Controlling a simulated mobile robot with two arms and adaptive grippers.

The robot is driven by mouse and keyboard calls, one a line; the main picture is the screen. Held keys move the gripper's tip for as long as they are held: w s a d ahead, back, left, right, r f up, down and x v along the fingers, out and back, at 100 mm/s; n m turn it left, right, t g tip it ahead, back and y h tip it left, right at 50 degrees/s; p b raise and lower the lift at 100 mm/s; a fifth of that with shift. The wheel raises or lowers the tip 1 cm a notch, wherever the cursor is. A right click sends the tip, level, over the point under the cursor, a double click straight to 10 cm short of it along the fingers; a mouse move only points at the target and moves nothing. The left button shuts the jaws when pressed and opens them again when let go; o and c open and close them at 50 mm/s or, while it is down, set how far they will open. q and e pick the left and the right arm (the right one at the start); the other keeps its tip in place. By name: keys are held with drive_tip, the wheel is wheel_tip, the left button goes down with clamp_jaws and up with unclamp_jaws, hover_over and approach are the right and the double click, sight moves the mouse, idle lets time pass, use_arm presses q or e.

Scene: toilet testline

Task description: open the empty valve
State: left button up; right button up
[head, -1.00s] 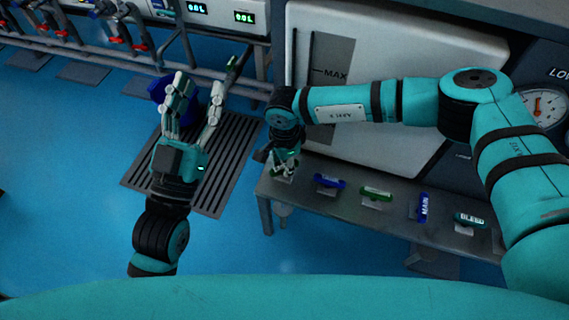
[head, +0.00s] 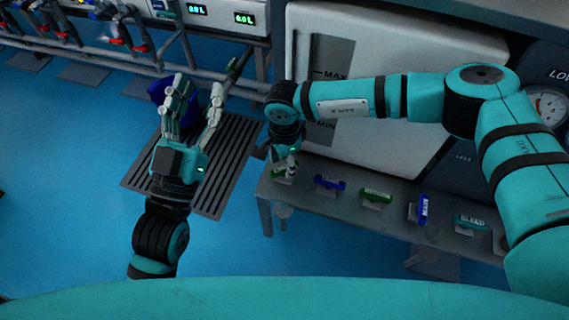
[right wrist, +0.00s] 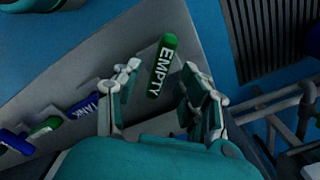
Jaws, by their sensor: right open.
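The empty valve's green handle (right wrist: 161,66), marked EMPTY, lies between the spread fingers of my right gripper (right wrist: 160,74) in the right wrist view. The fingers are open on either side of it with a visible gap. In the head view my right gripper (head: 289,166) points down over the left end of the grey valve shelf (head: 335,207), and it partly hides the green handle (head: 279,173). My left gripper (head: 197,98) is open over the floor grate, with a dark blue object behind its fingers.
Along the shelf to the right stand the blue TANK handle (head: 329,184), a green handle (head: 376,196), the blue MAIN handle (head: 424,208) and the BLEED handle (head: 471,222). A white tank (head: 405,140) rises behind. A floor grate (head: 228,165) lies left; blue floor is clear in front.

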sight(284, 167)
wheel_tip(284, 167, up, 10)
drive_tip(key=shift+r, duration=0.15)
idle(0.7)
